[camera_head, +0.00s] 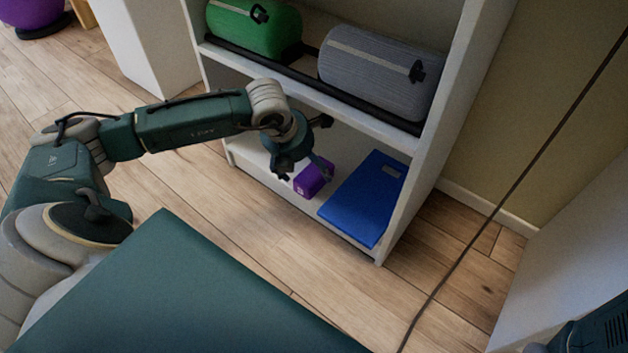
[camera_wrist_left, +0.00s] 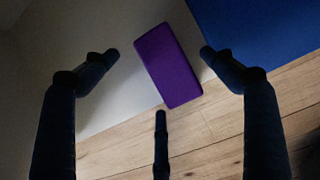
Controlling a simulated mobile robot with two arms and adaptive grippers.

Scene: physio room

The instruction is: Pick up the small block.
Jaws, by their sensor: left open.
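The small block is purple (camera_head: 311,180) and lies on the bottom shelf of a white shelf unit, near its front edge, left of a blue board. In the left wrist view the block (camera_wrist_left: 168,65) shows between the spread fingers, apart from them. My left gripper (camera_head: 302,174) is open and empty, reaching into the bottom compartment just above and beside the block. In the left wrist view the left gripper's fingers (camera_wrist_left: 160,60) stand on both sides, with a third finger below the block. The block's far side is partly hidden by the gripper in the head view. My right gripper is not in view.
The blue board (camera_head: 362,200) lies flat on the bottom shelf, close to the block. The white shelf unit (camera_head: 432,130) has a middle shelf above my gripper, holding a green roll (camera_head: 252,27) and a grey roll (camera_head: 375,75). Wooden floor in front is clear.

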